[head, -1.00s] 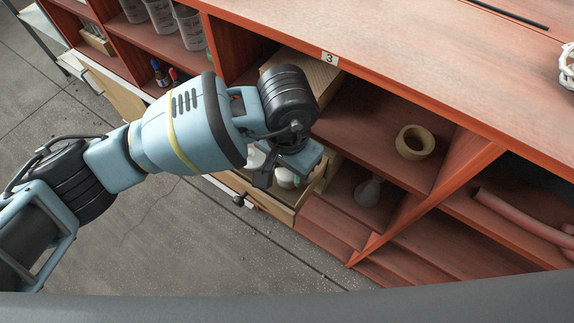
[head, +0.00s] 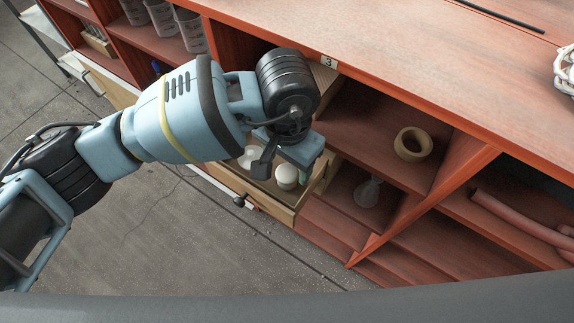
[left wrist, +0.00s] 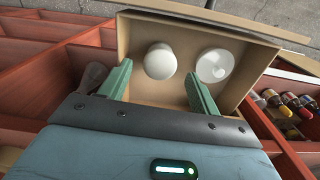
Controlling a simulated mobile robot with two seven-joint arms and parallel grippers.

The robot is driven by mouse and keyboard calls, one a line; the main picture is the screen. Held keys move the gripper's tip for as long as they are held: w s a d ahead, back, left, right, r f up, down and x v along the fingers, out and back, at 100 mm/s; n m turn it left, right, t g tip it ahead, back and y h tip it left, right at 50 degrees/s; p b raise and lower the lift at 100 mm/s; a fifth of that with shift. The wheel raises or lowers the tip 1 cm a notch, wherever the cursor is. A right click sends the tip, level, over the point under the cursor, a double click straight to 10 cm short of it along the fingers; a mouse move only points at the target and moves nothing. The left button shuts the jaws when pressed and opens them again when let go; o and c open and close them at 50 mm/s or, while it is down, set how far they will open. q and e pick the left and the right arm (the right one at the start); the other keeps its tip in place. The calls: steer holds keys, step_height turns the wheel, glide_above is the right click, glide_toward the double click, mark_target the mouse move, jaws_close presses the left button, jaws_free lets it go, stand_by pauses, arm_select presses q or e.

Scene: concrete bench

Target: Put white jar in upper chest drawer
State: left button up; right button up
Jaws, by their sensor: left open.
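The white jar (head: 287,176) stands in an open wooden drawer (head: 278,207) under the bench; it also shows in the left wrist view (left wrist: 160,62). A second white round piece with a small knob (left wrist: 214,66) lies beside it in the drawer and is partly hidden in the head view (head: 252,160). My left gripper (left wrist: 159,78) is open above the drawer. In the left wrist view its green fingers point at the jar, which appears between and beyond their tips, apart from them. In the head view the wrist hides part of the drawer. My right gripper is not in view.
A clear glass bulb-shaped piece (head: 367,192) stands in the compartment right of the drawer. A tan tape roll (head: 413,144) lies on the shelf above. Pink tubes (head: 525,220) lie at right. Clear beakers (head: 160,15) stand upper left.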

arm_select(q)
step_height(320, 180, up, 9)
steer(key=p, duration=0.1)
stand_by(0.8)
stand_by(0.6)
